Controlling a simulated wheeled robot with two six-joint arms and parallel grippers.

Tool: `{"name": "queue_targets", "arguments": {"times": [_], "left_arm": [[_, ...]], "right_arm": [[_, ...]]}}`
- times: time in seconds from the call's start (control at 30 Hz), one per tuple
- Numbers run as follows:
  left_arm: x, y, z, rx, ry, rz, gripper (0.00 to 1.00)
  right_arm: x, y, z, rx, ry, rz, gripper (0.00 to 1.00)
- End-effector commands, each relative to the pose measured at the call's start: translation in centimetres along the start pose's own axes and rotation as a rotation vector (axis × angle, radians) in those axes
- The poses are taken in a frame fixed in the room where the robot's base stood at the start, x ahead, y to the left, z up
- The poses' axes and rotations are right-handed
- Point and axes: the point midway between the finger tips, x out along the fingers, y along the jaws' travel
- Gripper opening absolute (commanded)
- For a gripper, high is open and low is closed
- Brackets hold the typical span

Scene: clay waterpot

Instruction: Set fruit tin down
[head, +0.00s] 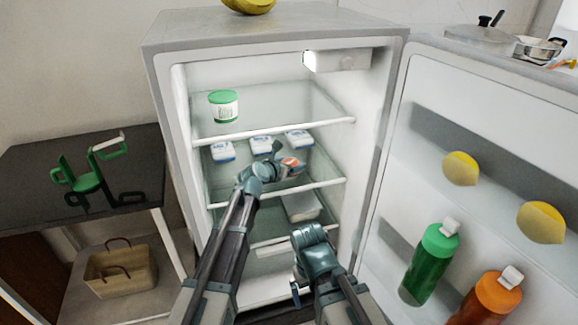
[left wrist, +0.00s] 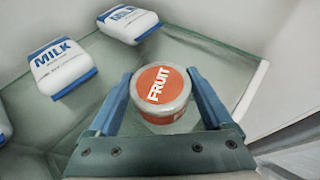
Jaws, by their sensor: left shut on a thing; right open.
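The fruit tin (head: 292,166) is a round tin with a red-orange label marked FRUIT, inside the open fridge at the level of the middle glass shelf. In the left wrist view the fruit tin (left wrist: 161,92) sits upright between the two blue fingers. My left gripper (head: 281,169) is shut on it; the left wrist view shows my left gripper's fingers (left wrist: 160,100) on either side of the tin. I cannot tell whether its base touches the glass. My right gripper (head: 299,282) is open, low in front of the fridge, with its fingertips partly hidden.
A green-lidded tub (head: 223,106) is on the top shelf. A pale container (head: 302,207) sits below. The open door (head: 440,130) holds lemons and bottles at right.

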Motion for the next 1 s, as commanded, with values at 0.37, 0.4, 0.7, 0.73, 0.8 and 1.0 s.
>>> {"name": "queue_targets", "arguments": {"times": [0.37,0.4,0.7,0.73,0.8,1.0], "left_arm": [[0.1,0.0,-0.2,0.000,0.000,0.000,1.00],[0.1,0.0,-0.2,0.000,0.000,0.000,1.00],[-0.8,0.0,0.2,0.000,0.000,0.000,1.00],[-1.3,-0.1,0.2,0.000,0.000,0.000,1.00],[-2.7,-0.1,0.3,0.000,0.000,0.001,1.00],[-7.1,-0.1,0.3,-0.001,0.000,0.001,1.00]], "right_arm": [[0.2,0.0,0.0,0.000,0.000,0.001,1.00],[0.2,0.0,0.0,0.000,0.000,0.001,1.00],[-0.5,0.1,0.0,0.000,0.000,0.000,1.00],[-0.7,0.1,0.1,0.000,0.000,-0.001,1.00],[-1.3,0.1,0.1,0.001,0.000,-0.001,1.00],[-3.0,0.2,0.2,0.001,0.000,-0.002,1.00]]}}
